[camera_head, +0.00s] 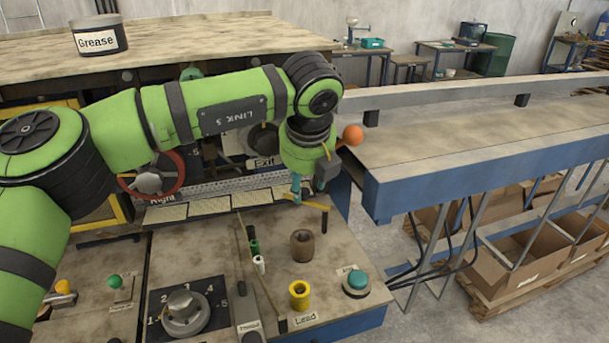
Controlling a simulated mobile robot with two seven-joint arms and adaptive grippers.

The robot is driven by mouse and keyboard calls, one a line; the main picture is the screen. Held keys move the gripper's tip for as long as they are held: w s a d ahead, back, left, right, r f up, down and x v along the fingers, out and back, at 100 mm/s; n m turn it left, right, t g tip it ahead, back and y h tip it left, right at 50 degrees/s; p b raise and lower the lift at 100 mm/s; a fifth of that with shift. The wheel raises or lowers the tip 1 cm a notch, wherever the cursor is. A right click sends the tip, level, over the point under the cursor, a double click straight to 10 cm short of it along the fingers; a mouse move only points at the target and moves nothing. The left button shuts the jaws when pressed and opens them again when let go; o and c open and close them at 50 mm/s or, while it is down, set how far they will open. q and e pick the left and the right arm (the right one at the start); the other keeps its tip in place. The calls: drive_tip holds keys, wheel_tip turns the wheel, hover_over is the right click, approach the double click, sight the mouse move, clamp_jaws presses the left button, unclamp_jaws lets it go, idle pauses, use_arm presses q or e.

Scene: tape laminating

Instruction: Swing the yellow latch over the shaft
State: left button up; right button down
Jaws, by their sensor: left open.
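The yellow latch (312,204) is a short slim bar at the right rear of the wooden worktop, next to the table's edge. My left gripper (309,192) hangs down right over it, with its fingers apart. The fingertips partly cover the latch, and I cannot tell whether they touch it. A small dark upright piece stands by the latch's right end. I cannot make out the shaft for certain, as the gripper and arm hide much of that spot. My right gripper is not in view.
On the worktop stand a brown cylinder (302,245), a yellow ring (299,294), a teal button (357,281) and a numbered dial (184,308). A red handwheel (151,183) is behind my arm. An orange ball knob (353,135) is close right of my wrist.

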use_arm(q)
drive_tip(key=shift+w+f, duration=0.35)
drive_tip(key=shift+f, duration=0.15)
drive_tip(key=shift+w+f, duration=0.2)
drive_tip(key=shift+f, duration=0.1)
drive_tip(key=shift+w+f, duration=0.1)
drive_tip(key=shift+f, duration=0.05)
clamp_jaws()
drive_tip(key=n+b, duration=0.1)
drive_tip(key=b, duration=0.2)
drive_tip(key=s+n+y+b, duration=0.1)
drive_tip(key=n+b, duration=0.1)
drive_tip(key=b, duration=0.1)
drive_tip(key=shift+s+f, duration=0.15)
drive_tip(key=shift+f, duration=0.15)
drive_tip(key=shift+s+r+n+g+y+b, duration=0.2)
drive_tip(key=shift+r+n+g+y+b, duration=0.1)
drive_tip(key=shift+n+b, duration=0.3)
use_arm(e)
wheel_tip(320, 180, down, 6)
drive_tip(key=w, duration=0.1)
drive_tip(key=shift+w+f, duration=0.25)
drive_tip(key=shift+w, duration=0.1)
use_arm(q)
drive_tip(key=shift+a, duration=0.1)
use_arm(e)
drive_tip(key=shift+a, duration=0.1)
